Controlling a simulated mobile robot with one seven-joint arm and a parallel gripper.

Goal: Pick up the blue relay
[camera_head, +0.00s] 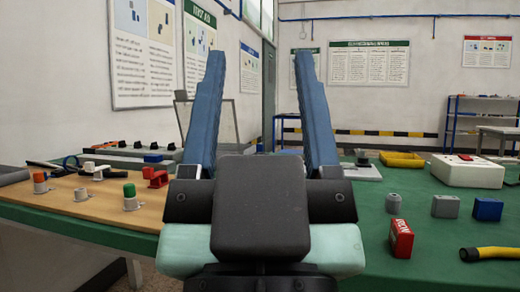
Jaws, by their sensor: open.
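A small blue block (488,208), which looks like the blue relay, stands on the green table top (432,262) at the right. It is just right of a grey block (445,206), with a narrow gap between them. My gripper (260,54) fills the middle of the view. Its two long blue fingers point away from me and stand wide apart, with nothing between them. The gripper is well to the left of the blue block and does not touch it. My gripper hides the middle of the table.
Near the blue block are a red box (401,239), a grey cylinder (394,203) and a yellow tool with a black end (492,254). Behind are a white box (467,171) and a yellow tray (402,160). At left, a wooden board (62,197) carries several fittings.

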